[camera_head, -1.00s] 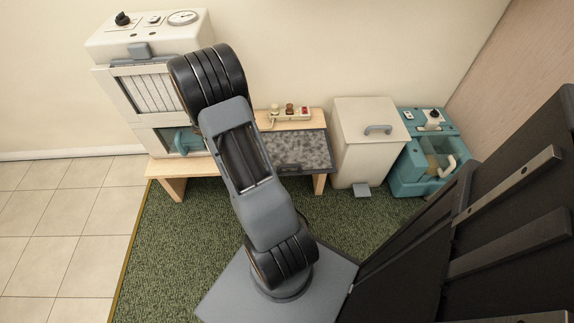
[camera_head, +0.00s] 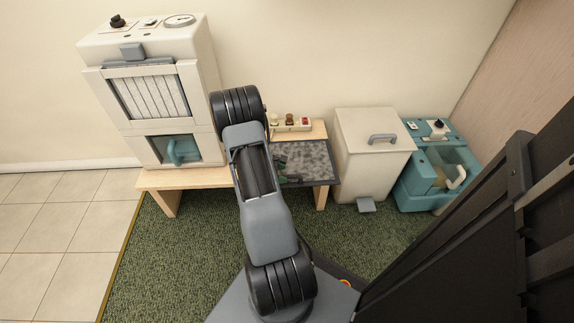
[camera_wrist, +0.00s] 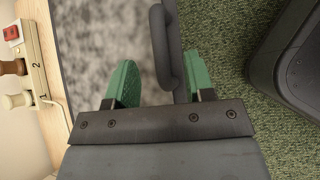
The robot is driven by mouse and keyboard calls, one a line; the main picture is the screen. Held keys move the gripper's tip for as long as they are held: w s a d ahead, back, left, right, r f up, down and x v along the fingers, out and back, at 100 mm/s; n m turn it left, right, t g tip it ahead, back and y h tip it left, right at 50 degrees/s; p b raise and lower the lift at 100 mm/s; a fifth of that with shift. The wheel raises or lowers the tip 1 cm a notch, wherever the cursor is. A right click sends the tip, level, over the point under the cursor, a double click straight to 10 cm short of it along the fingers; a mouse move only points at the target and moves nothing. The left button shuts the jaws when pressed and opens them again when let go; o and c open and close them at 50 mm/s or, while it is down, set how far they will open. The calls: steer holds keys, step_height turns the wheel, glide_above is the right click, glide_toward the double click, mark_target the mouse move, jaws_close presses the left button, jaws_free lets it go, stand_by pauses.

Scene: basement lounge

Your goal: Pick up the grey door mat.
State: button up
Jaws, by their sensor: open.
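The grey door mat (camera_head: 308,155) is a mottled grey sheet with a dark border, lying flat on the wooden bench. A dark loop handle sits on its front edge. In the wrist view the mat (camera_wrist: 105,35) fills the upper left, and the handle (camera_wrist: 160,42) runs just ahead of and between the fingertips. My gripper (camera_wrist: 160,82) has green fingers, spread apart and empty, one over the mat and one past its front edge. In the head view my arm hides the mat's left part, and the fingers (camera_head: 288,180) show small at its front edge.
A white cabinet machine (camera_head: 150,95) stands on the bench (camera_head: 190,178) to the left. A strip with several knobs (camera_head: 290,125) lies behind the mat. A white pedal bin (camera_head: 370,165) and a teal bucket unit (camera_head: 432,180) stand right. Green carpet (camera_head: 165,260) is clear in front.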

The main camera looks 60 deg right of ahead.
mark_target(290, 176)
steer(key=b+x, duration=0.3)
steer(key=x, duration=0.2)
steer(key=shift+f, duration=0.15)
steer(key=shift+c, duration=0.4)
jaws_close()
